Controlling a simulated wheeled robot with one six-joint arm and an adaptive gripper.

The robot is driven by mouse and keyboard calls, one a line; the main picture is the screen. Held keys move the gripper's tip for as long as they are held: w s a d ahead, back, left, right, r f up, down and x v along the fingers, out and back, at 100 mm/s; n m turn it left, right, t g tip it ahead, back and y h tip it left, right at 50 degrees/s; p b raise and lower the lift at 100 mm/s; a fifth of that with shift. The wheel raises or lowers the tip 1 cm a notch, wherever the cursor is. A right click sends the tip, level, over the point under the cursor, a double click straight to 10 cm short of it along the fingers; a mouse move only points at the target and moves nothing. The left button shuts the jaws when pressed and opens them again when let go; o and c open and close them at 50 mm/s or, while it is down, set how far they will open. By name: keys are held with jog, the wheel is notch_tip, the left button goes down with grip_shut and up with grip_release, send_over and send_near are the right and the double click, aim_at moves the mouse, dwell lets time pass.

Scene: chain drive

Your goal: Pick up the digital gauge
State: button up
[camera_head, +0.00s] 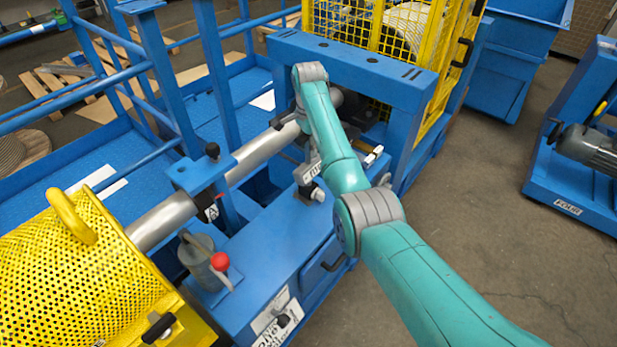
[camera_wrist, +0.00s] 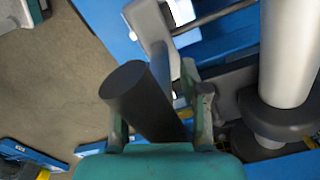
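I cannot pick out the digital gauge for certain. A small grey device with a dark marked face (camera_head: 308,172) sits on the blue machine beside my arm in the head view; it may be the gauge, but it is too small to tell. My gripper (camera_wrist: 162,122) shows in the wrist view with its fingers apart. A dark grey cylinder (camera_wrist: 140,98) lies at a slant across the space between them; I cannot tell whether the fingers touch it.
A grey shaft (camera_head: 165,218) runs along the blue frame, and a pale shaft (camera_wrist: 290,60) stands close right of the fingers. Another yellow cage (camera_head: 400,50) stands behind.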

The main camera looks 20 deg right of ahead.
grip_shut()
jog(key=shift+r, duration=0.15)
jog(key=shift+w, duration=0.1)
